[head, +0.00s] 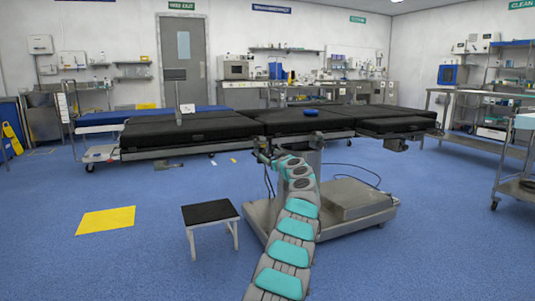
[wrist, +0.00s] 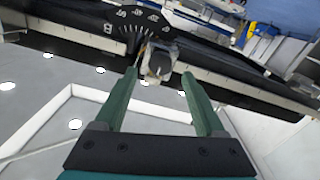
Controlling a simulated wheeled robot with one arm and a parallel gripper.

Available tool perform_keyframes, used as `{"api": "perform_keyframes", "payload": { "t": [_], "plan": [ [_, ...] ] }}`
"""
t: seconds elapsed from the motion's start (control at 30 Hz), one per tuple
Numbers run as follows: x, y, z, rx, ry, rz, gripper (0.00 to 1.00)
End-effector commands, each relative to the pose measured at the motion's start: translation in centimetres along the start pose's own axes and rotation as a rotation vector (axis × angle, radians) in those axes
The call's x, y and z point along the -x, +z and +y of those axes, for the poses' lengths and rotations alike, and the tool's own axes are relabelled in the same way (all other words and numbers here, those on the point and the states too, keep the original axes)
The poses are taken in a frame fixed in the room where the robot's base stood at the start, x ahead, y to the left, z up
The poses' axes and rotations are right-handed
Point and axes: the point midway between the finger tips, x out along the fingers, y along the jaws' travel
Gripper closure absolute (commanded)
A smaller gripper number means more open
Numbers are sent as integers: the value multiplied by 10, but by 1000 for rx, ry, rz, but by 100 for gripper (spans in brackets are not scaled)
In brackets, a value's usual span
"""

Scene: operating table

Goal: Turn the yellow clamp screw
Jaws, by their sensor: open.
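In the wrist view my gripper (wrist: 160,78) is open, with two green fingers apart and nothing held between them. A clamp (wrist: 160,58) with a dark rounded knob and pale metal body shows beyond and between the fingertips. Whether the fingers touch it, I cannot tell. No clearly yellow screw shows there. A black dial plate (wrist: 132,18) with white marks is beside the clamp. In the head view my arm reaches to the near side of the black operating table (head: 285,122); the clamp is too small or hidden to make out.
The table's grey base (head: 345,198) stands right of my arm, with cables on the floor. A step stool (head: 210,213) stands left of my arm. A yellow mat (head: 106,220) lies further left. A metal trolley (head: 515,188) is at the right. The wrist view is tilted and shows ceiling lights.

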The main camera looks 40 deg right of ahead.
Motion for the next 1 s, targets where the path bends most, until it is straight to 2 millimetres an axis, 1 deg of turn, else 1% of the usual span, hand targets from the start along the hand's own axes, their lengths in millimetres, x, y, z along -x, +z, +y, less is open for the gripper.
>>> {"api": "perform_keyframes", "payload": {
  "t": [0.07,0.2,0.4,0.6,0.9,0.93,1.0],
  "plan": [
    [-5,2,1,-3,0,-2,28],
    [-15,-2,2,2,-1,-1,28],
    [-25,0,1,1,0,-2,28],
    [-30,1,0,-2,0,-2,28],
    [-30,1,0,-3,-1,-1,28],
    [-30,1,0,-3,-1,-1,29],
    [-31,1,0,-3,-1,-1,37]
  ]
}}
